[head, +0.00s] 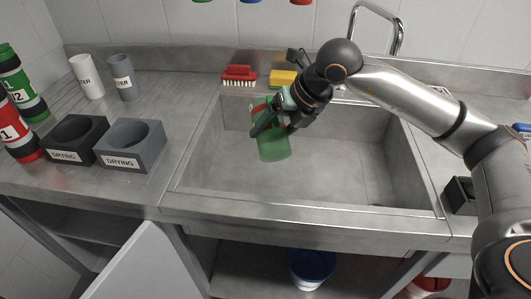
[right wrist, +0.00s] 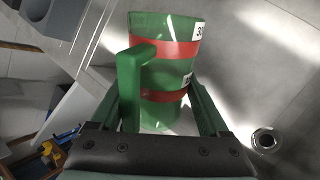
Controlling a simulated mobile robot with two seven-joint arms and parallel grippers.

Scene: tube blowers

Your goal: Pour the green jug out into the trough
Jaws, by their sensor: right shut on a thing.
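The green jug (head: 274,149) has red bands and a green handle. My right gripper (head: 268,122) is shut on it and holds it over the left part of the trough (head: 335,183), a steel sink basin. In the right wrist view the jug (right wrist: 175,72) sits between the two fingers, its handle on the left. The jug looks slightly tilted in the head view. Its contents are hidden, and no stream shows. My left gripper is not in view.
A red brush (head: 239,76) and a yellow sponge (head: 283,79) lie on the back ledge, near the faucet (head: 397,35). Black (head: 75,139) and grey (head: 133,145) drying holders, cups and banded containers stand on the left counter. A blue bucket (head: 312,266) is below.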

